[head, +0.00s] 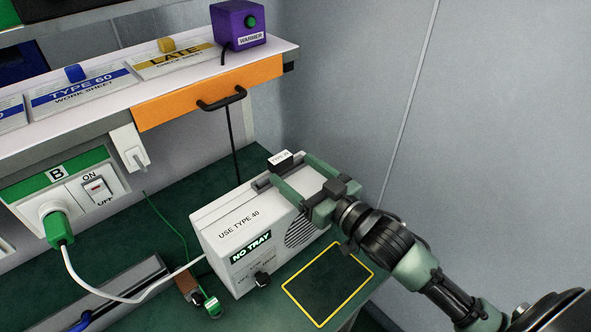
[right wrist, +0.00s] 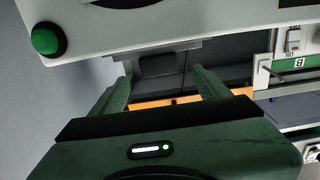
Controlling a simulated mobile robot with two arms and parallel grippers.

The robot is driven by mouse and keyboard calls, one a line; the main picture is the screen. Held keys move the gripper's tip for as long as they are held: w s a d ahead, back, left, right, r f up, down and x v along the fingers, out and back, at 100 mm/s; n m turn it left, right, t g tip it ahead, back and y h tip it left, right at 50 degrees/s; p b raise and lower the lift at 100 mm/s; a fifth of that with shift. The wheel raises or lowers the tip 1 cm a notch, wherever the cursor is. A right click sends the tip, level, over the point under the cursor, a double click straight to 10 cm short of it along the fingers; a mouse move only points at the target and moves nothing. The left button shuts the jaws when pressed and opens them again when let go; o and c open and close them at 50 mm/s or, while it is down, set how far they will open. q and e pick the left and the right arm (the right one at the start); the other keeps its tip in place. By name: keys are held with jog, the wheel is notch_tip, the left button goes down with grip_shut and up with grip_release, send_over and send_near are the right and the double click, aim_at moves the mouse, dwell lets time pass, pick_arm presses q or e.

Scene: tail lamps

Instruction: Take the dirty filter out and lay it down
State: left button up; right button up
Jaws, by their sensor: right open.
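A white machine (head: 250,232) labelled "USE TYPE 40" and "NO TRAY" stands on the dark green bench. A small tab with a white label (head: 281,158) stands up at its top back edge. I cannot tell whether this tab belongs to the dirty filter. My right gripper (head: 288,170) is open at the machine's top right, its green fingers pointing toward the tab. In the right wrist view, a dark grey block (right wrist: 160,65) shows beyond and between the open fingers (right wrist: 162,78), with no clear contact. The filter itself is not clearly visible. My left gripper is out of view.
A yellow-outlined empty area (head: 330,283) lies on the bench right of the machine. A shelf with an orange drawer (head: 208,93) and a purple warmer (head: 238,24) overhangs the back. A white cable from a green plug (head: 58,226) runs to the machine.

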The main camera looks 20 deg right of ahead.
aim_at(285, 162)
jog(key=shift+w+a+r, duration=0.15)
jog(key=shift+w+r, duration=0.15)
jog(key=shift+w, duration=0.2)
jog(key=p+x, duration=0.1)
jog(key=x, duration=0.3)
jog(key=shift+w+f, duration=0.15)
jog(key=shift+w+a, duration=0.15)
jog(key=shift+w, duration=0.05)
jog(key=c, duration=1.6)
notch_tip(285, 162, up, 5)
jog(key=p, duration=0.5)
jog(key=shift+c, duration=0.2)
pick_arm(q)
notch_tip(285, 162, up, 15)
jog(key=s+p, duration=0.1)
jog(key=p, duration=0.8)
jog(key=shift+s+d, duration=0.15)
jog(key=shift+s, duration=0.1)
pick_arm(e)
notch_tip(285, 162, up, 9)
